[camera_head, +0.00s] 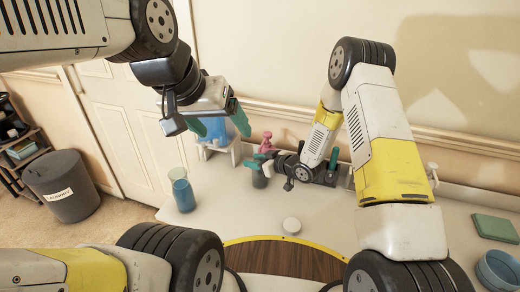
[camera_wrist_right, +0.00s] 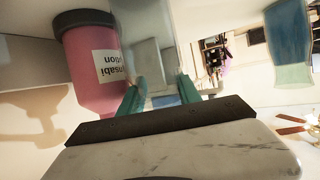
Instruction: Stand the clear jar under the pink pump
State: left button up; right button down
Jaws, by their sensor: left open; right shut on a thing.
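The clear jar (camera_head: 259,179) looks greyish in the head view, just below the pink pump (camera_head: 266,143). My right gripper (camera_head: 273,172) is shut on it from the right. In the right wrist view the green fingers (camera_wrist_right: 160,96) clasp the clear jar (camera_wrist_right: 150,48). The labelled pink bottle (camera_wrist_right: 88,60) is close beside the jar; I cannot tell whether they touch. My right arm hides much of the pink bottle in the head view. Whether the jar rests on the counter is unclear. My left gripper (camera_head: 218,123) is open and empty, raised at upper left.
A tall blue-filled vessel (camera_head: 183,192) stands on the counter's left. A blue container in a white stand (camera_head: 220,151) is behind my left gripper. A green pump (camera_head: 333,160) and white pump (camera_head: 432,172) stand rightward. A white disc (camera_head: 291,226) lies front centre, with bare counter around it.

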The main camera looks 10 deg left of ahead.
jog(key=c, duration=1.1)
grip_release()
jog(key=shift+f, duration=0.1)
